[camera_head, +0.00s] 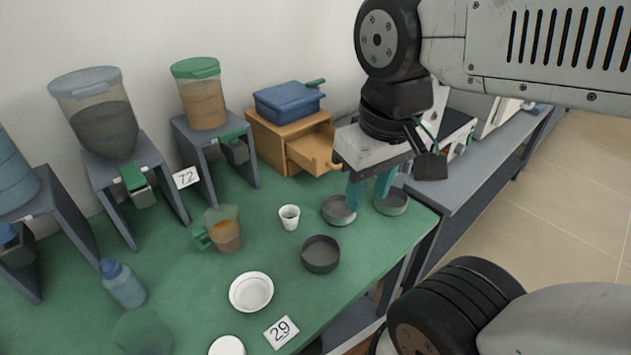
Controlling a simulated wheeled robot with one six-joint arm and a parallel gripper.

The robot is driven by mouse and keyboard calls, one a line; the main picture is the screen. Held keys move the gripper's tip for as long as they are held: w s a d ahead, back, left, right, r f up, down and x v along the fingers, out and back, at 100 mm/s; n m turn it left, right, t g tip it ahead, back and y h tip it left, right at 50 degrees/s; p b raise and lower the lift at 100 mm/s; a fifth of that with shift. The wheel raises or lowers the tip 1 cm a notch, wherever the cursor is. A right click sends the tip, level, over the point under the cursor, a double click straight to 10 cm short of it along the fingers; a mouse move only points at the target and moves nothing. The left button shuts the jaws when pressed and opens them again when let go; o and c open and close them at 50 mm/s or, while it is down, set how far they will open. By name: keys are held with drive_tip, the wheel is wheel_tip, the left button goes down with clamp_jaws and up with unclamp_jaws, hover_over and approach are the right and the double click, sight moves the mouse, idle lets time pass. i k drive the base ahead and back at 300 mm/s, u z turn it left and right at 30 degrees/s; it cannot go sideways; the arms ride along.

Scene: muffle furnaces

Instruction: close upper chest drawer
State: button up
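A small wooden chest (265,140) stands at the back of the green table, against the wall. One drawer (313,152) is pulled out from its front, toward the right, with a small knob at its front end. No separate second drawer can be made out. My gripper (369,192) is to the right of the drawer and nearer the camera, pointing down above the table's right end. Its two teal fingers are apart, with nothing seen between them. The gripper body is close to the drawer's front in the picture; I cannot tell whether they touch.
A blue lidded box (288,102) sits on the chest. Grey round dishes (321,254) lie below and around my fingers, with a white cup (289,217) to the left. Dispensers on stands (205,150) line the back left. The table's right edge is close.

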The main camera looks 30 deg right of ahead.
sight(310, 147)
drive_tip(key=u, duration=0.6)
drive_tip(key=k, duration=1.3)
drive_tip(key=z, duration=0.75)
drive_tip(key=i, duration=1)
drive_tip(key=u, duration=0.05)
drive_tip(key=k, duration=0.45)
drive_tip(key=u, duration=0.45)
drive_tip(key=i, duration=0.55)
drive_tip(key=z, duration=0.6)
